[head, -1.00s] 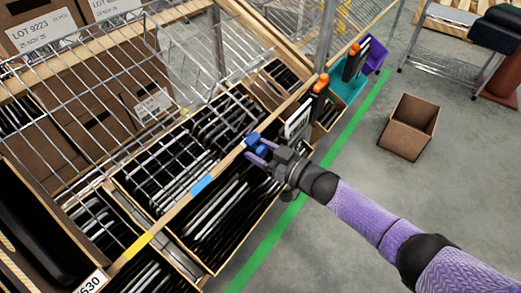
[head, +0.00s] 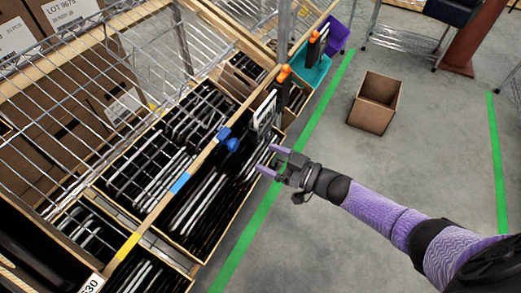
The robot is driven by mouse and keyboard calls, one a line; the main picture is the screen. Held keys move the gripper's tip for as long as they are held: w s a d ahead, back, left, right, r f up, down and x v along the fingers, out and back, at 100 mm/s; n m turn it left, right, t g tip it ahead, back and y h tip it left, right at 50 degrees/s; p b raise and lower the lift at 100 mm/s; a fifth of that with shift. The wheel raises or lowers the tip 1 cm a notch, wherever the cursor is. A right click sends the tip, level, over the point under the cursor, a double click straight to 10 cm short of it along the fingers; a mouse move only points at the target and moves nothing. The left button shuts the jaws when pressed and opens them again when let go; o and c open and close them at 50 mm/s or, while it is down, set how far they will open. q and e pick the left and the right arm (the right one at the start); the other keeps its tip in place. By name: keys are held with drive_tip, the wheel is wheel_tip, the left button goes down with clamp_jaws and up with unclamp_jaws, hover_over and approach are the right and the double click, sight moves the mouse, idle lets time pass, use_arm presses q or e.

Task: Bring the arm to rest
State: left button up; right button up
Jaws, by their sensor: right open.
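My right gripper (head: 268,160) is open and empty, with its two purple fingers apart and pointing left. My purple right arm comes in from the lower right. A blue piece (head: 229,139) sits at the wooden rail of the rack, left of the fingertips and apart from them. My left gripper is out of view.
The rack holds tilted cartons with dark, thin items (head: 200,215). A teal bin (head: 318,73) and a purple bin (head: 341,37) hang farther along. An open brown carton (head: 371,113) stands on the floor. The floor on the right is mostly clear.

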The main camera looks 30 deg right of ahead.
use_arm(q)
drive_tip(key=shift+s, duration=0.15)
